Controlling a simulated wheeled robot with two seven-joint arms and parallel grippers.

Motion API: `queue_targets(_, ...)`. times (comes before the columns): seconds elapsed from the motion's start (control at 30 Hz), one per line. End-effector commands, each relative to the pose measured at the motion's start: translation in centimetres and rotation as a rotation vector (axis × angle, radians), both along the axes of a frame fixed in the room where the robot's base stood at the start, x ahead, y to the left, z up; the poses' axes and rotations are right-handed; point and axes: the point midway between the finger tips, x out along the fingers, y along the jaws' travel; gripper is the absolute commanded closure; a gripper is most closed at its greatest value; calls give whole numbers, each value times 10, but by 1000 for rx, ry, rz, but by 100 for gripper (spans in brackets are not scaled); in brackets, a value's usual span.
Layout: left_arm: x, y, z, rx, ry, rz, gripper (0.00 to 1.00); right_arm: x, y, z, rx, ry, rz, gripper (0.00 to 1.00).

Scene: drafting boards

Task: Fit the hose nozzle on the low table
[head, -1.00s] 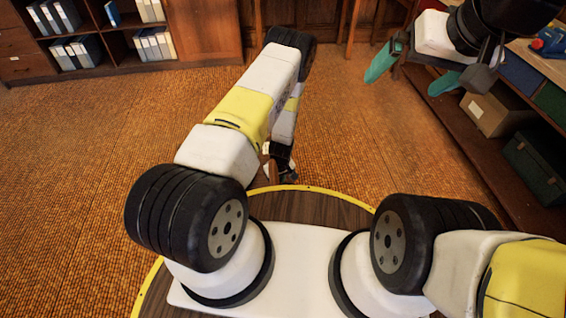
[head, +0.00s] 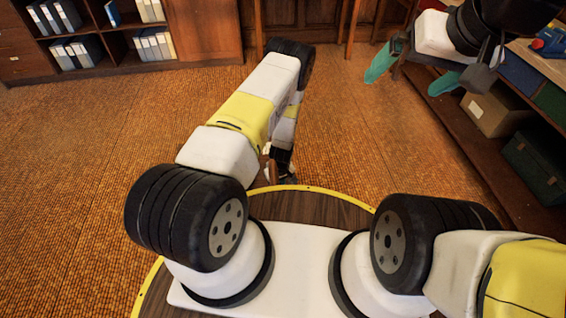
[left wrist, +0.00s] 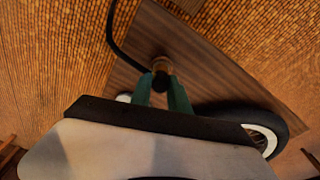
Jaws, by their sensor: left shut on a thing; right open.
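In the left wrist view, my left gripper (left wrist: 160,88) has its teal fingers closed around a dark round piece, which looks like the nozzle (left wrist: 160,80). Just beyond it is a brass-coloured fitting (left wrist: 161,64), with a black hose (left wrist: 113,32) curving in from the upper left. The nozzle and fitting look in line and close; I cannot tell whether they are joined. The low table's wooden top (left wrist: 215,75) lies beneath. In the head view, my left arm mostly hides this gripper. My right gripper (head: 405,84) is open and empty at the upper right.
A shelf unit on the right holds a cardboard box (head: 494,114) and a dark green case (head: 537,157), close to my right gripper. A bookcase (head: 100,42) with binders stands at the back left. The carpeted floor (head: 90,150) on the left is clear.

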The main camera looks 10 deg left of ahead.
Motion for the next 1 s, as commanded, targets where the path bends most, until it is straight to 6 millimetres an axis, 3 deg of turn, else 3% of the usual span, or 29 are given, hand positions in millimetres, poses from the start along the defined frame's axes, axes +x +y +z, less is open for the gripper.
queue_targets(0.07, 0, 0, -2, 0, 0, 0, 100, 0, 0, 0, 0, 0, 0, 0)
queue_targets(0.1, 0, 0, -2, 0, 0, 0, 72, 0, 0, 0, 0, 0, 0, 0)
queue_targets(0.2, 0, 0, -2, 0, 0, 0, 53, 0, 0, 0, 0, 0, 0, 0)
queue_targets(0.57, 0, 0, 2, 0, 0, 0, 53, 0, 0, 0, 0, 0, 0, 0)
queue_targets(1.0, -8, -6, 67, 0, -1, 1, 53, 0, 0, 0, 0, 0, 0, 0)
